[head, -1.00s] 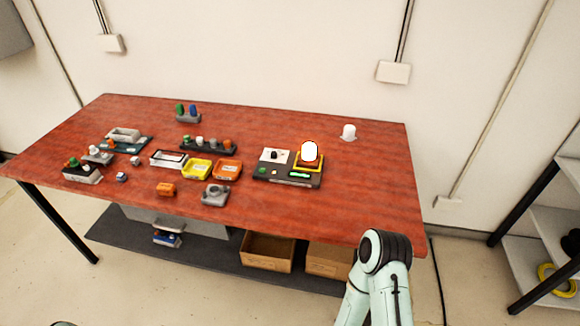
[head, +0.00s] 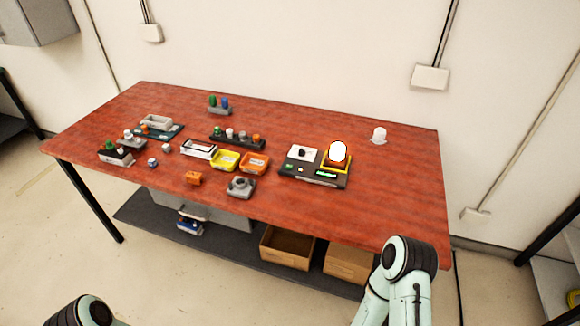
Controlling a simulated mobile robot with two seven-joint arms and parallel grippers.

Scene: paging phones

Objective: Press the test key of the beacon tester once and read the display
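The beacon tester (head: 312,180) is a dark flat box toward the right part of the red table. It has a white panel with a black knob, a small green key at its front left and a green-lit display (head: 326,174) at its front. An orange beacon with a bright white dome (head: 338,151) sits in a yellow frame on it. The display text is too small to read. My arms show only as pale green and black links at the lower right and bottom left, apart from the tester. Neither gripper is in view.
The red table (head: 390,200) also holds a yellow tray (head: 225,161), an orange tray (head: 255,164), a grey device (head: 241,187) and a white dome (head: 379,135). Cardboard boxes (head: 287,247) stand on the lower shelf. The table's right end is mostly clear.

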